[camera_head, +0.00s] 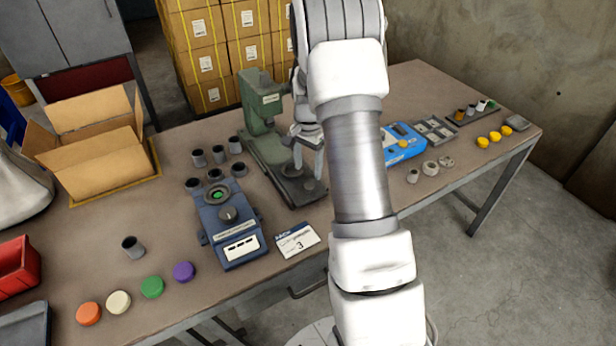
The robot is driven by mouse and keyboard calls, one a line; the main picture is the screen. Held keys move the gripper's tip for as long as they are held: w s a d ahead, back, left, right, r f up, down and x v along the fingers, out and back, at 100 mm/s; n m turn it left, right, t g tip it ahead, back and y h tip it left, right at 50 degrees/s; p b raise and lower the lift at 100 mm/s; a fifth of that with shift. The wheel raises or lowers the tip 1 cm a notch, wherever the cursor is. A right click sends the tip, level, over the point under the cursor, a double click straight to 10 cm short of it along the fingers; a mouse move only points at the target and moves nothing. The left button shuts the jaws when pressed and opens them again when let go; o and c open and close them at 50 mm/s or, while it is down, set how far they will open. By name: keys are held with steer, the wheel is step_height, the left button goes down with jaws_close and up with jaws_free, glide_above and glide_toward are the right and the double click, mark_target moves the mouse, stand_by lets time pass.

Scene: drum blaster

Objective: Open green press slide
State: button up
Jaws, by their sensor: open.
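The green press (258,112) stands on the workbench at the middle back, with an upright green column and a dark base. Its dark slide plate (292,186) lies at the front of the base, partly hidden by my arm and gripper. My gripper (306,172) is open and points down, just above the slide plate. Whether the fingers touch anything on the plate cannot be told. My arm covers the area to the right of the press.
A blue-grey device (230,224) and several small grey cups (217,155) stand left of the press. A blue machine (403,146) stands to the right. An open cardboard box (95,150) is at the far left. Coloured caps (151,287) lie along the front edge.

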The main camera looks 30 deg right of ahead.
step_height(320, 180, up, 12)
steer(key=shift+f+p, duration=0.25)
steer(key=shift+p, duration=0.1)
steer(key=s+a+r+n+t, duration=0.3)
steer(key=s+a+r+n, duration=0.3)
steer(key=s+a+r, duration=0.55)
steer(key=s+a+r+n+t, duration=0.1)
steer(key=s+a+n, duration=0.1)
steer(key=s, duration=0.5)
steer(key=s+a+r+n+t, duration=0.1)
steer(key=s+a+r+n, duration=0.1)
steer(key=s+n, duration=0.3)
steer(key=s+a, duration=0.1)
steer(key=s, duration=0.2)
steer(key=shift+a+r+t+p, duration=0.2)
steer(key=shift+a+t+p, duration=0.1)
steer(key=shift+p, duration=0.1)
steer(key=shift+d, duration=0.1)
